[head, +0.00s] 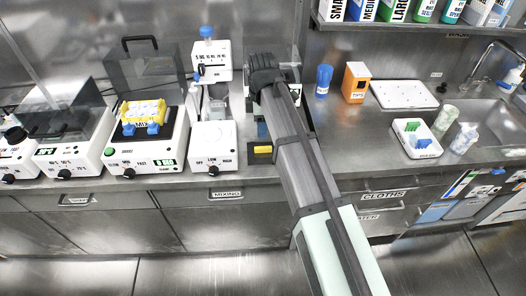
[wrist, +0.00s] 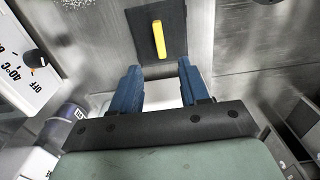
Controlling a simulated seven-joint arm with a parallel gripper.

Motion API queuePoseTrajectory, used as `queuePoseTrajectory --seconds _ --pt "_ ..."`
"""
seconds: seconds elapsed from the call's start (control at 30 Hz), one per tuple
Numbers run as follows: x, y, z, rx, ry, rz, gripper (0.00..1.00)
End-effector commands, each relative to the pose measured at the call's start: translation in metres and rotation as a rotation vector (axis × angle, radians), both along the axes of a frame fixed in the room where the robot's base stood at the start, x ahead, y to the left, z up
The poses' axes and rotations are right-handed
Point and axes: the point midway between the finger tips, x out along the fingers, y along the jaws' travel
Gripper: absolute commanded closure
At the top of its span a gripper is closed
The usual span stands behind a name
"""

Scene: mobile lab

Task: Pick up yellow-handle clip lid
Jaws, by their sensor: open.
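The clip lid is a flat dark plate (wrist: 175,25) with a raised yellow bar handle (wrist: 158,40). It lies on the steel counter, ahead of my fingers in the wrist view. In the head view, its yellow handle (head: 262,150) shows just left of my arm, near the counter's front edge; part of the plate is hidden by the arm. My gripper (wrist: 159,80) has two blue fingers spread apart with nothing between them. The handle is beyond the fingertips, apart from them and roughly in line with the gap. In the head view my arm mostly hides the gripper.
A white device with a dial (head: 213,147) stands left of the lid; its panel (wrist: 30,65) also shows in the wrist view. A mixer with a yellow rack (head: 142,112) is farther left.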

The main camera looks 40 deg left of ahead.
Motion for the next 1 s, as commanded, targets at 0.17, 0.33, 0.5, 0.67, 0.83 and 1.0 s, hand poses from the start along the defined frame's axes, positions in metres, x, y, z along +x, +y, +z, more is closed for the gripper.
queuePoseTrajectory --seconds 0.17,0.33,0.5,0.67,0.83,1.0 --pt "0.000 -0.001 -0.027 -0.001 0.000 -0.001 0.55" --pt "0.000 -0.001 -0.041 -0.001 0.000 -0.002 0.55" --pt "0.001 -0.001 -0.045 -0.001 -0.001 -0.002 0.55" --pt "0.001 -0.002 -0.056 -0.001 0.000 -0.002 0.55" --pt "0.003 -0.004 -0.077 -0.001 0.000 -0.003 0.55" --pt "0.002 -0.003 -0.094 -0.001 -0.001 -0.002 0.55"
